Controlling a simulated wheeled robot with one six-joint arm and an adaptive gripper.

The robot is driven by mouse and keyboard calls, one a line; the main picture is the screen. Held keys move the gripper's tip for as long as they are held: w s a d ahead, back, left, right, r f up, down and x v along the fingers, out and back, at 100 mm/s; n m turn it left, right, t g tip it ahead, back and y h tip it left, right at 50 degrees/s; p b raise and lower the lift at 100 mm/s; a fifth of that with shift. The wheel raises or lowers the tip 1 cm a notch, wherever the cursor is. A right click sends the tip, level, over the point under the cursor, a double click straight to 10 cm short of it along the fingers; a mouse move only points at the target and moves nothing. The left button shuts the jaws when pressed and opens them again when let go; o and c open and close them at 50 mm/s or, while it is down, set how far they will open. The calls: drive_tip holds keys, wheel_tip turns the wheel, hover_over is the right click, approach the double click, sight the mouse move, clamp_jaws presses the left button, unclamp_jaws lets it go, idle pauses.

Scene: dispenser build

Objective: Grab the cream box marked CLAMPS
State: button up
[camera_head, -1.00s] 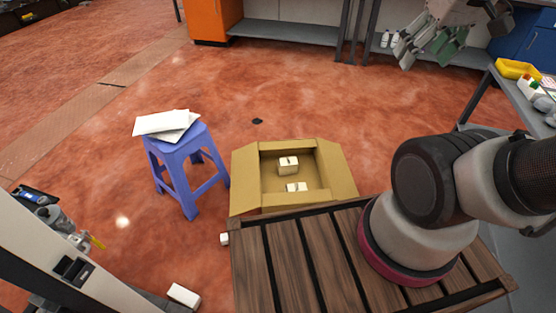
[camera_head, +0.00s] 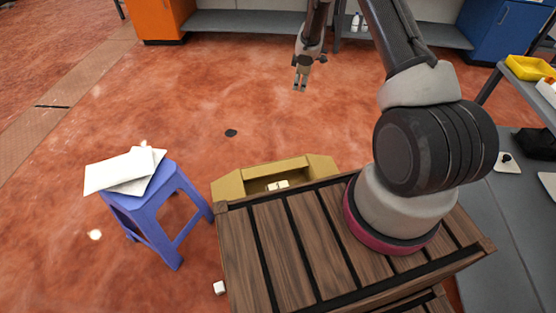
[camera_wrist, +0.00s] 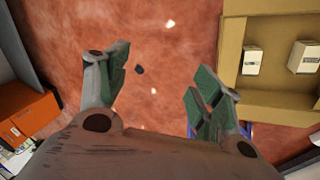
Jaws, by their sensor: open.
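Two small cream boxes sit in an open cardboard carton; in the wrist view one is on the left (camera_wrist: 252,61) and one on the right (camera_wrist: 304,57). Each has a dark label strip, too small to read, so I cannot tell which is marked CLAMPS. In the head view the carton (camera_head: 228,187) is partly hidden behind my wooden deck, and cream box tops (camera_head: 278,186) show inside. My gripper (camera_head: 299,86) is open and empty, above the floor beyond the carton. In the wrist view its green-padded fingers (camera_wrist: 158,82) are spread, with the carton to their right.
A blue stool (camera_head: 150,205) with white papers (camera_head: 126,171) stands left of the carton. A small white block (camera_head: 219,288) lies on the floor. A grey table (camera_head: 500,220) is at the right. An orange cabinet (camera_head: 163,18) stands at the back.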

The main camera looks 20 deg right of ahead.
drive_tip(key=s+a+f+n+g+y, duration=0.1)
drive_tip(key=s+a+f, duration=0.1)
drive_tip(key=f, duration=0.7)
drive_tip(key=s+a+f+n+y, duration=0.1)
drive_tip(key=s+a+f, duration=0.15)
drive_tip(key=f, duration=0.55)
drive_tip(key=s+a+f+n+g+y, duration=0.1)
drive_tip(key=s+a+f, duration=0.1)
drive_tip(key=s+f, duration=0.3)
drive_tip(key=s+a+f+n+g+y, duration=0.1)
drive_tip(key=s+a+f, duration=0.2)
drive_tip(key=f, duration=0.6)
drive_tip(key=s+a+f+n+g+y, duration=0.1)
drive_tip(key=s+a+f, duration=0.2)
drive_tip(key=s+f, duration=0.4)
drive_tip(key=shift+s+f+n, duration=0.1)
drive_tip(key=shift+f+n, duration=0.05)
drive_tip(key=shift+n, duration=0.15)
drive_tip(key=x, duration=0.6)
drive_tip(key=shift+d+f, duration=0.1)
drive_tip(key=shift+f, duration=0.7)
drive_tip(key=shift+f, duration=0.25)
drive_tip(key=c, duration=0.9)
